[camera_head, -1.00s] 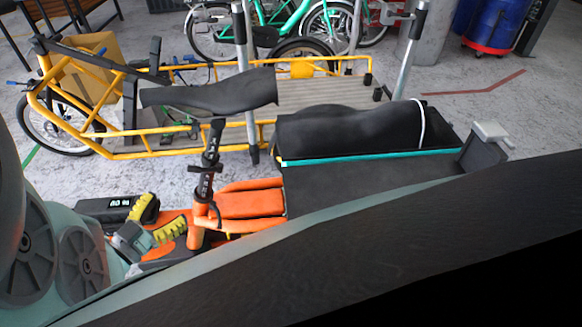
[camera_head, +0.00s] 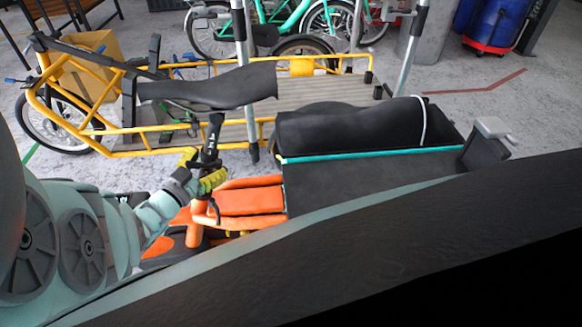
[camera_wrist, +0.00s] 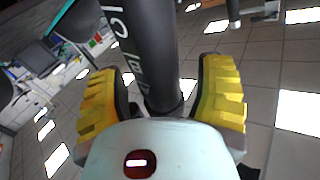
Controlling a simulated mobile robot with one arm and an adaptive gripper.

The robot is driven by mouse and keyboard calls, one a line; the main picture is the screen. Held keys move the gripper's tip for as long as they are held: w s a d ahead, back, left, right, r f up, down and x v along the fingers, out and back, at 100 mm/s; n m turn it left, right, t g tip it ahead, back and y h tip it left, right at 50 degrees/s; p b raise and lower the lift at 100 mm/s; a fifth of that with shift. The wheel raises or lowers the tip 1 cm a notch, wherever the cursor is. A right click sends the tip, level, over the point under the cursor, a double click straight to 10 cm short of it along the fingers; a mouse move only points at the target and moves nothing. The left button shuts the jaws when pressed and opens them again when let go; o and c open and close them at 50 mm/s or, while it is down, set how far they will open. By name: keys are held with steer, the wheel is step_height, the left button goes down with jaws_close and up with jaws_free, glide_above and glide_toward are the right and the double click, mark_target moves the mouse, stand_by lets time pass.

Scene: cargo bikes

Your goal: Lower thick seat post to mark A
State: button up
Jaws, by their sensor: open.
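The thick black seat post (camera_head: 211,140) with white markings stands slightly tilted over the orange bike frame (camera_head: 245,201) in the head view. A black saddle (camera_head: 212,90) appears directly above its top. My gripper (camera_head: 201,173) is at the lower visible part of the post, its yellow fingers open. In the wrist view, the post (camera_wrist: 150,50) runs between the two yellow fingers of my gripper (camera_wrist: 166,100), with visible gaps on both sides. White characters show on it, but I cannot pick out mark A. My gripper and arm hide part of the post's lower end and the frame.
A dark cargo box (camera_head: 370,185) with a teal edge and a black cushion (camera_head: 350,130) is right of the post. A yellow cargo bike (camera_head: 130,153) stands behind, with silver poles (camera_head: 412,50) nearby. Open floor (camera_head: 480,95) lies at the back right.

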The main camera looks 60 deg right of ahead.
steer(key=shift+s, duration=0.1)
steer(key=shift+c, duration=0.3)
steer(key=shift+a, duration=0.1)
jaws_close()
